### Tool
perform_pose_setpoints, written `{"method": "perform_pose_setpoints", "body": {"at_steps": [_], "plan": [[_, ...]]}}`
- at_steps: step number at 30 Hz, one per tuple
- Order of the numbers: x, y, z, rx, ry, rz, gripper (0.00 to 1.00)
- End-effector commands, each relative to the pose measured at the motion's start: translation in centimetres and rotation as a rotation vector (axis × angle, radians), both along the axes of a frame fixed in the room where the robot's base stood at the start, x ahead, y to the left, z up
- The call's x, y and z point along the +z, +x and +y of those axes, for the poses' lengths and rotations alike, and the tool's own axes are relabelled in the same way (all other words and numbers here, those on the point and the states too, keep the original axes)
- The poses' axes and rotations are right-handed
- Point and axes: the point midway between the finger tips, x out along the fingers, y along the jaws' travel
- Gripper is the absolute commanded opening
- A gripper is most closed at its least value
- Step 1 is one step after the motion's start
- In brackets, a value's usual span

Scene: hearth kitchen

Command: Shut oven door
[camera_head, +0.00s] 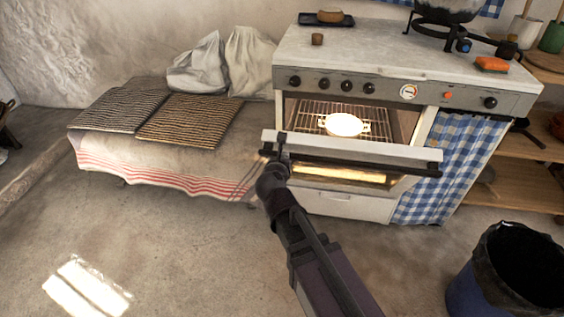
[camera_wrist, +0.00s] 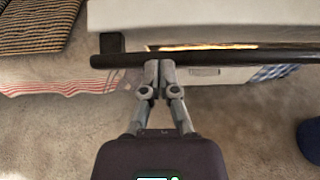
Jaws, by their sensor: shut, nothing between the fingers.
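The white oven (camera_head: 405,92) stands at the right of centre in the head view. Its door (camera_head: 350,148) is partly open, tilted outward, with a dark bar handle (camera_head: 385,164) along its upper edge. A lit white dish (camera_head: 343,124) sits on the wire rack inside. My gripper (camera_head: 277,150) is at the left end of the door. In the wrist view my gripper (camera_wrist: 159,64) is shut, its fingertips at the dark handle bar (camera_wrist: 220,57), near its left part. I cannot tell whether they touch it. The door panel (camera_wrist: 210,20) shows beyond the bar.
A low bench (camera_head: 150,155) with striped cushions (camera_head: 185,120) and pale sacks (camera_head: 247,62) stands left of the oven. A bin (camera_head: 470,285) with a black liner stands at the front right. A wooden shelf (camera_head: 530,190) is at the far right. The floor before the oven is clear.

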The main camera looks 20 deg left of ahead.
Motion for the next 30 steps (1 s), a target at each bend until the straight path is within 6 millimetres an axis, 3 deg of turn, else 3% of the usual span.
{"method": "perform_pose_setpoints", "body": {"at_steps": [6, 12, 30], "plan": [[-1.2, 3.1, 0.9, -0.001, 0.001, 0.000, 0.00], [-1.8, 4.8, 1.2, -0.001, 0.000, 0.000, 0.00], [-1.7, 5.5, 1.5, 0.002, 0.001, 0.000, 0.00]]}}
